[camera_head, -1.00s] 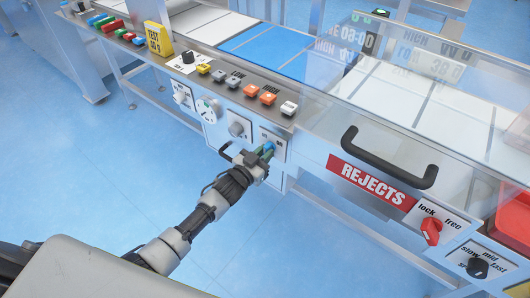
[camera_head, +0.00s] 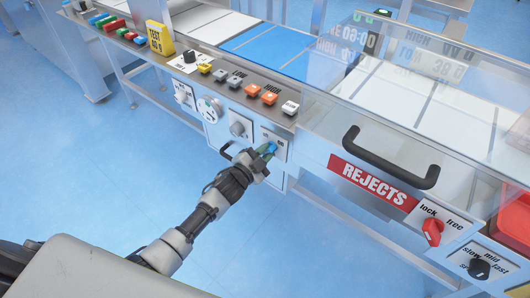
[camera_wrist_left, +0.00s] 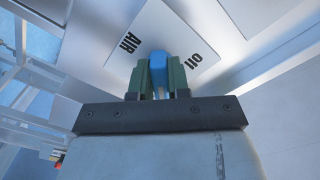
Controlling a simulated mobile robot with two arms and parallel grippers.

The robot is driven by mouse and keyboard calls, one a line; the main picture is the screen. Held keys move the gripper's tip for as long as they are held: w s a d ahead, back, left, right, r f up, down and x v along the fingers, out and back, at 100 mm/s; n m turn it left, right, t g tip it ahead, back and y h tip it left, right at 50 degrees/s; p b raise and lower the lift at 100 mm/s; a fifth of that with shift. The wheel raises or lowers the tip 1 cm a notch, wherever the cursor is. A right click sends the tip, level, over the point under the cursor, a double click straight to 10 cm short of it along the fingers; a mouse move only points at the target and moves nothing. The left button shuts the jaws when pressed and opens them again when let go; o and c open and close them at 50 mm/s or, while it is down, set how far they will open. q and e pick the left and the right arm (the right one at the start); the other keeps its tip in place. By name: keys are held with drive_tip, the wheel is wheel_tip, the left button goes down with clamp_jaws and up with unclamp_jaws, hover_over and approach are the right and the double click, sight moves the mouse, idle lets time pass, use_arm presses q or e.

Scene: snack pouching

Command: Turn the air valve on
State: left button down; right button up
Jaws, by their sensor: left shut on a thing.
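The air valve is a blue handle (camera_wrist_left: 158,66) on a white plate (camera_wrist_left: 190,35) marked "AIR" and "110" or similar lettering in the left wrist view. My left gripper (camera_wrist_left: 158,80) is shut on the blue handle, one green finger on each side of it. In the head view the left gripper (camera_head: 266,152) is at the plate on the machine's front panel, and a bit of the blue handle (camera_head: 272,147) shows at its fingertips. The gripper hides most of the handle there. My right gripper is not in view.
Right of the valve are a black drawer handle (camera_head: 390,160), a red REJECTS label (camera_head: 371,183) and a red lock knob (camera_head: 432,232). Several coloured buttons line the ledge above.

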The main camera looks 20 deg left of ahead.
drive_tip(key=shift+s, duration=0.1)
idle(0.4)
use_arm(q)
drive_tip(key=c, duration=1.1)
unclamp_jaws()
drive_tip(key=shift+s, duration=0.1)
drive_tip(key=shift+s+a, duration=0.1)
drive_tip(key=shift+s, duration=0.15)
drive_tip(key=p+v, duration=0.1)
drive_tip(key=v, duration=0.9)
drive_tip(key=shift+s, duration=0.1)
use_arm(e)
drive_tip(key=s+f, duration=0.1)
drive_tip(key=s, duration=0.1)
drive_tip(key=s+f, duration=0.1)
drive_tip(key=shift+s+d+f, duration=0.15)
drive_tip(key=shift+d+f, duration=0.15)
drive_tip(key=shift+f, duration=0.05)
